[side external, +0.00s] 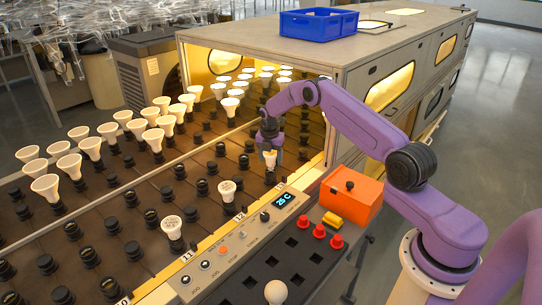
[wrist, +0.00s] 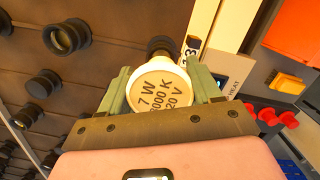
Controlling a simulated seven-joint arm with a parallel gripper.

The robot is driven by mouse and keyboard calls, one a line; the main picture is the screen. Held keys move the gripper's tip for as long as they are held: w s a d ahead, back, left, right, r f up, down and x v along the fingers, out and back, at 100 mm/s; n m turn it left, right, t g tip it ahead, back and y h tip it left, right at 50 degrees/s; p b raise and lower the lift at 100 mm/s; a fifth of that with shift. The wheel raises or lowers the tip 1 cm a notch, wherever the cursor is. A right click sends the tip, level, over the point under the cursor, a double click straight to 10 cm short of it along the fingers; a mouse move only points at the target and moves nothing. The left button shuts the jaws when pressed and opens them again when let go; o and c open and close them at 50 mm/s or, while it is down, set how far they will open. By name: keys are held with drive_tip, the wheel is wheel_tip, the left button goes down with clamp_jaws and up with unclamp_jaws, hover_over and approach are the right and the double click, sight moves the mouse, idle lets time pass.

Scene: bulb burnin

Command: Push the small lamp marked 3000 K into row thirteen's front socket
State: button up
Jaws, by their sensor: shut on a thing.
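My gripper (side external: 270,148) is shut on a small white lamp (wrist: 158,88), one green finger on each side of its rim. The lamp's face points at the wrist camera and reads 7 W, then a partly cut-off figure ending in 000 K, then 20 V. In the side view the lamp (side external: 270,158) hangs below my gripper at the front edge of the rack, near the lit oven mouth. A dark socket (wrist: 160,45) shows just beyond the lamp in the wrist view, beside a row label 13 (wrist: 191,47). I cannot tell whether the lamp's base touches it.
Two lamps stand in front sockets to the left, a nearer one (side external: 172,228) and a farther one (side external: 227,188). A control panel (side external: 240,240) runs along the front. Empty sockets (wrist: 65,38) lie left in the wrist view.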

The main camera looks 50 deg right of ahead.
drive_tip(key=shift+f, duration=1.15)
drive_tip(key=o, duration=1.1)
drive_tip(key=shift+o, duration=0.2)
wheel_tip(320, 180, up, 17)
drive_tip(key=a, duration=0.2)
drive_tip(key=shift+s+r, duration=0.15)
drive_tip(key=shift+s, duration=0.3)
